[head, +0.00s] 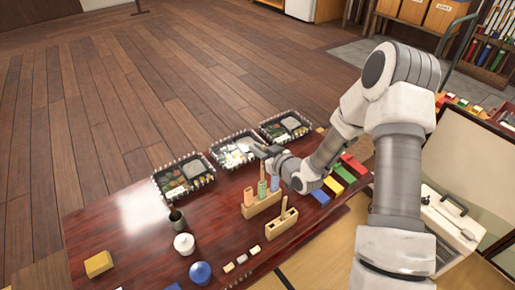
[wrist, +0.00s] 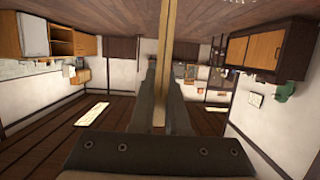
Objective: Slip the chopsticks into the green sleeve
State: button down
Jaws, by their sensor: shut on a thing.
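My gripper (head: 264,151) is above the table, over the near edge of the middle lunch tray. In the wrist view, my gripper (wrist: 160,100) is shut on the chopsticks (wrist: 161,45), a pale wooden length with a dark centre line, pointing away from the palm. The green sleeve (head: 262,188) stands upright in a wooden rack (head: 262,207), between an orange-pink sleeve (head: 248,199) and a blue sleeve (head: 275,183). My gripper is above and behind the green sleeve, apart from it.
A second wooden holder (head: 282,226) with an upright stick stands in front of the rack. Three lunch trays line the table's far side. Coloured blocks (head: 333,184) lie right of the rack. A white pot (head: 184,243) and blue round item (head: 200,272) stand left.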

jog(key=shift+f, duration=0.25)
dwell(0.4)
jog(key=shift+f, duration=0.8)
jog(key=shift+f, duration=0.3)
jog(key=shift+f, duration=0.7)
jog(key=shift+c, duration=1.8)
grip_release()
jog(key=p+v, duration=0.4)
jog(key=v, duration=1.3)
